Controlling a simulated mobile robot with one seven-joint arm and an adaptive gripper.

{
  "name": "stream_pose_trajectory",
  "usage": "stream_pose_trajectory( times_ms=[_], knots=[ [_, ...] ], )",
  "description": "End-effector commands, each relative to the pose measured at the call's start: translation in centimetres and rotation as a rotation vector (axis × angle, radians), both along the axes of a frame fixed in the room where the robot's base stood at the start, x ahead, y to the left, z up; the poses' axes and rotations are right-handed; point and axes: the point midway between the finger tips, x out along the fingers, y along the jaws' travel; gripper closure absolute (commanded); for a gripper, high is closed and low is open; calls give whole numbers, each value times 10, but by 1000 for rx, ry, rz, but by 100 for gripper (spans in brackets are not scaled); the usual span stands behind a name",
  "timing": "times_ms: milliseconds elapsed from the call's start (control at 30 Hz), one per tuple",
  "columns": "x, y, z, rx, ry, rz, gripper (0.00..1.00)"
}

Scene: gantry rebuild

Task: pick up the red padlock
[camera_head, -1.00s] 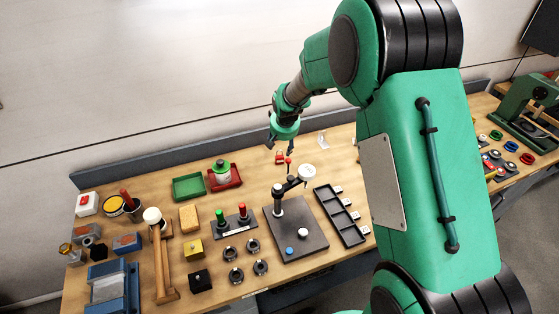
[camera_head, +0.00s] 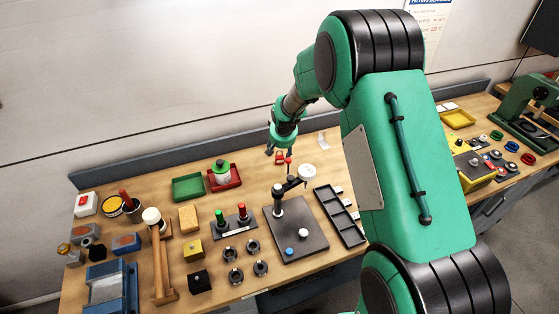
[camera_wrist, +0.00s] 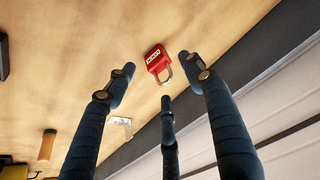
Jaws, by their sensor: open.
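The red padlock (camera_wrist: 157,58) lies on the wooden bench top in the wrist view, with a pale label on its body and a metal shackle. It also shows small in the head view (camera_head: 279,157), near the back of the bench. My gripper (camera_wrist: 158,76) is open, with its dark fingers spread apart and nothing between them. In the wrist view the padlock appears in the gap between the fingertips, beyond them. In the head view my gripper (camera_head: 279,151) hangs just over the padlock; the exact height cannot be told.
A black stand with an arm and white disc (camera_head: 307,171) is close in front of the padlock. A red tray (camera_head: 237,181) and a green tray (camera_head: 188,187) lie to the left. A black compartment tray (camera_head: 340,216) lies to the right. The dark back ledge (camera_wrist: 228,85) runs behind.

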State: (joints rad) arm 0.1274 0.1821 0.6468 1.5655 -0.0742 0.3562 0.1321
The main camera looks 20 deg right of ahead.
Motion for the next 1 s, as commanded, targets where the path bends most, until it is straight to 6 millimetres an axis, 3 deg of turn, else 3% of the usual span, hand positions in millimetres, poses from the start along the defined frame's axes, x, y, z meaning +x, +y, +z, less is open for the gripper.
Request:
stream_pose_trajectory(
  times_ms=[400,1000],
  knots=[
    [17,-4,-40,0,1,0,47],
    [19,-4,-42,0,0,0,47]
  ],
)
